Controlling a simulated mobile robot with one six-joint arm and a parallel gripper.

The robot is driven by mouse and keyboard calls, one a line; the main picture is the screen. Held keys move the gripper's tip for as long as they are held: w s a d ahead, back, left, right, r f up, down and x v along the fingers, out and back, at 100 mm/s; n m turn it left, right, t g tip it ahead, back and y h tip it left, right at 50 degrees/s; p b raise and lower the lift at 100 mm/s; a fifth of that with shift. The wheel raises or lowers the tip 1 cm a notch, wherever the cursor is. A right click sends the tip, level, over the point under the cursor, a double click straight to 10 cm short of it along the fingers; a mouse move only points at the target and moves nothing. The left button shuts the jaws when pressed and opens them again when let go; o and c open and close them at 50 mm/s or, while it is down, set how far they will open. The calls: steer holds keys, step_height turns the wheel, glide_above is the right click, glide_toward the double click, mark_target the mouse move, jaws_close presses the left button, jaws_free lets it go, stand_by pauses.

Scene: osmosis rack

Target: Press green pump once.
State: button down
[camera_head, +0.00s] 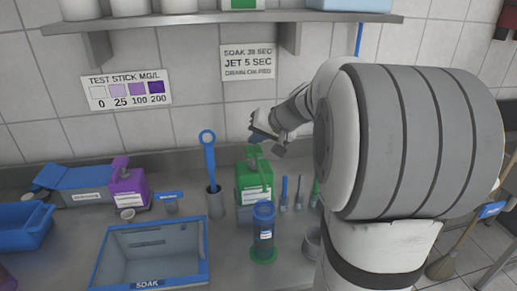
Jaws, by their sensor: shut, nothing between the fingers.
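The green pump bottle (254,180) stands upright on the steel counter, with a white label on its front. Its green pump head (254,153) is at the top. My gripper (262,140) is shut and empty, just above and slightly right of the pump head. In this view they overlap closely, and I cannot tell whether they touch. My large arm link covers the right side of the picture.
A blue-rimmed soak tray (207,250), a blue cylinder on a green base (263,230) and a holder with a blue-handled tool (215,202) stand nearby. A purple pump bottle (130,188) is further left. A shelf (220,18) hangs above.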

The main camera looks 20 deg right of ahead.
steer(key=shift+f, duration=0.2)
stand_by(0.4)
steer(key=shift+w+f+b, duration=0.15)
steer(key=shift+f+b, duration=0.1)
steer(key=shift+b, duration=0.45)
steer(key=shift+f+b, duration=1)
steer(key=shift+b, duration=0.1)
stand_by(0.6)
steer(key=shift+r, duration=0.15)
steer(key=shift+r+p, duration=0.8)
steer(key=shift+r, duration=0.45)
steer(key=shift+r, duration=0.1)
steer(key=shift+r+p, duration=1.45)
steer(key=shift+r, duration=1)
